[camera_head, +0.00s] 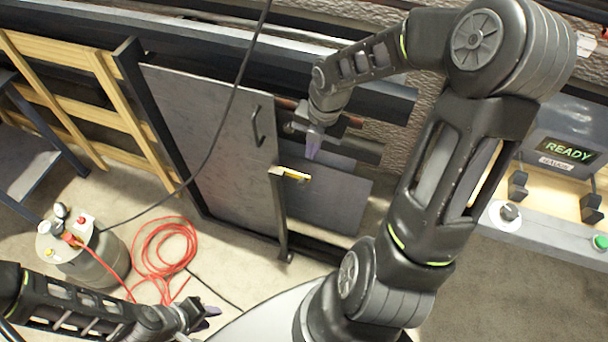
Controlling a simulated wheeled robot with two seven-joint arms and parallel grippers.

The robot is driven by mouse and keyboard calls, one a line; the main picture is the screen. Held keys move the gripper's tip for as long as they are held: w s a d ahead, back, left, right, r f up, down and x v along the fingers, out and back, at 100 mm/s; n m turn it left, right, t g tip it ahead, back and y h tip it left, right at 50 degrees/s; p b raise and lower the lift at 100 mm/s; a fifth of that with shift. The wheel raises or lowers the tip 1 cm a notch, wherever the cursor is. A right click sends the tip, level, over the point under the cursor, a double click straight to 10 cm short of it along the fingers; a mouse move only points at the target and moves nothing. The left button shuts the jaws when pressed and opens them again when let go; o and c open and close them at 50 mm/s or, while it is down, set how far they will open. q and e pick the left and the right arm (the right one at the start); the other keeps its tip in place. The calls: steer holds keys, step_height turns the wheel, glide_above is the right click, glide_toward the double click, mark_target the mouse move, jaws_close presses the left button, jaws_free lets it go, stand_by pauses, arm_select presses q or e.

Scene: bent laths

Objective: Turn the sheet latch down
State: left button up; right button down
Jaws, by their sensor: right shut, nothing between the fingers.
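The latch, a short yellow bar (291,174), sits at the right edge of the grey sheet (205,130) and points sideways to the right. The sheet stands upright in a dark frame and has a black pull handle (256,126). My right gripper (313,147) is shut and empty, pointing downward just above and to the right of the latch in the picture. I cannot tell whether it touches the latch. My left gripper (209,313) is low in the picture, well away from the sheet; its fingers are too small to read.
A grey tank (90,265) and a coiled red hose (165,255) stand on the floor at the left. A black cable (222,125) hangs across the sheet. A control box reading READY (566,150) and a console with knobs (545,225) are at the right.

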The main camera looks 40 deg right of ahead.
mark_target(302, 181)
steer(key=f, duration=0.4)
steer(key=w+f, duration=0.1)
steer(key=f, duration=0.3)
steer(key=a+f+b, duration=0.1)
steer(key=f, duration=0.4)
steer(key=shift+w+a+f, duration=0.1)
steer(key=shift+w, duration=0.25)
steer(key=shift+w, duration=0.1)
